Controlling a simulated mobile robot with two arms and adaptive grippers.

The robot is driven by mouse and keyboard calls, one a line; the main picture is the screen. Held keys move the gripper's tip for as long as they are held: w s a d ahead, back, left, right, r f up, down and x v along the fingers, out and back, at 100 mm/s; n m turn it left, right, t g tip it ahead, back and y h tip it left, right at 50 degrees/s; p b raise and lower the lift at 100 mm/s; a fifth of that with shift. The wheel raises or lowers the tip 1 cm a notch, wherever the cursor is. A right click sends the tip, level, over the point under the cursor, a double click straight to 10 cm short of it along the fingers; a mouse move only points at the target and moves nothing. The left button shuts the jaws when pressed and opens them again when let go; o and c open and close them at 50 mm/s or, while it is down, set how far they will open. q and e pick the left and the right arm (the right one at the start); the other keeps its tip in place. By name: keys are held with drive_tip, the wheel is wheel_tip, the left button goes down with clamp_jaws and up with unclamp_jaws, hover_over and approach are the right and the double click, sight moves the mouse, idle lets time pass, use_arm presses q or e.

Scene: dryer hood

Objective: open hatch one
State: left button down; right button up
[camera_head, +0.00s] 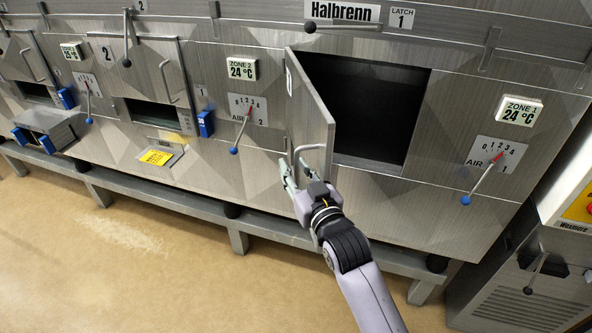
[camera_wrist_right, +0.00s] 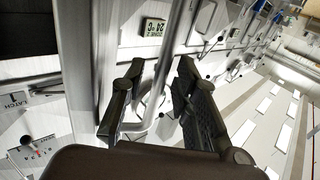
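Hatch one's metal door (camera_head: 310,108) stands swung outward on its left side, and the dark opening (camera_head: 368,105) shows to its right. The latch 1 lever (camera_head: 345,27) lies roughly level above the opening, its black knob (camera_head: 310,27) at the left end. My right gripper (camera_head: 297,172) is at the door's handle (camera_head: 313,148), low on the door. In the right wrist view, the handle bar (camera_wrist_right: 172,65) runs between the two spread fingers (camera_wrist_right: 160,85), with gaps beside it. My left gripper is not in view.
Air levers (camera_head: 240,130) (camera_head: 483,180) project from the front on both sides of the opening. A rail (camera_head: 270,228) runs below the front, and the floor (camera_head: 130,260) before it is clear.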

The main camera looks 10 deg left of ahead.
drive_tip(key=v, duration=1.2)
drive_tip(key=shift+c, duration=0.2)
